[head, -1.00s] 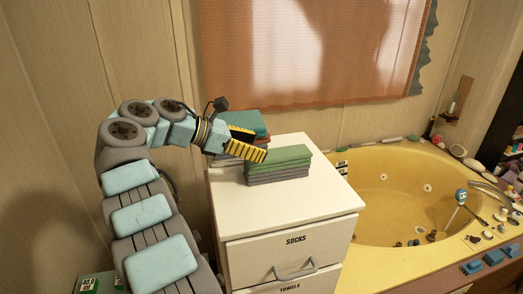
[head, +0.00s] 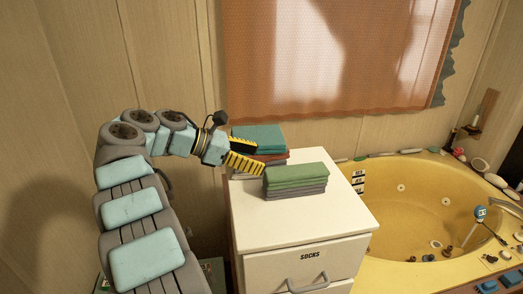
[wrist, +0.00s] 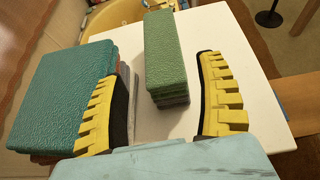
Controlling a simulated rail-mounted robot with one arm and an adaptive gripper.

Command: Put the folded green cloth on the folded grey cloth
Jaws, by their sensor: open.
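The folded green cloth (head: 297,173) lies flat on the folded grey cloth (head: 297,190), forming one neat stack on the white cabinet top. In the wrist view the green cloth (wrist: 164,50) shows from above, with the grey cloth (wrist: 172,101) seen only at its near edge. My gripper (head: 245,162) is open and empty, just left of this stack. In the wrist view my gripper (wrist: 158,68) has its yellow fingers apart on either side of the stack's near end, with a gap before the cloths.
A second stack, topped by a teal cloth (head: 258,137) with a red one below, stands behind and left, close to one finger. The white cabinet top (head: 265,228) is clear in front. A yellow tub (head: 415,195) lies to the right.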

